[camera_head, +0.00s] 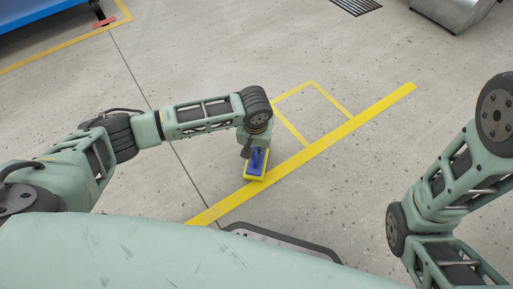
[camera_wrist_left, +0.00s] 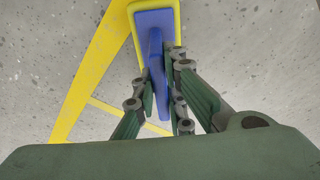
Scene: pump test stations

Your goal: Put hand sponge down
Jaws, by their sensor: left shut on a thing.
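The hand sponge (camera_head: 255,174) has a yellow base and a blue handle. My left gripper (camera_head: 250,148) is shut on the blue handle. The sponge also shows at the top of the left wrist view (camera_wrist_left: 153,20), where the fingers of the left gripper (camera_wrist_left: 160,82) lie on both sides of the handle. The sponge is over the grey floor beside a yellow line. I cannot tell whether it touches the floor. Part of my right arm shows at the right of the head view, but its gripper is out of sight.
A long yellow floor line (camera_head: 350,125) runs diagonally past the sponge, with a thinner yellow outline (camera_head: 312,82) joined to it. A blue structure (camera_head: 35,10) stands at the top left and a grey metal base (camera_head: 452,12) at the top right. The floor between is clear.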

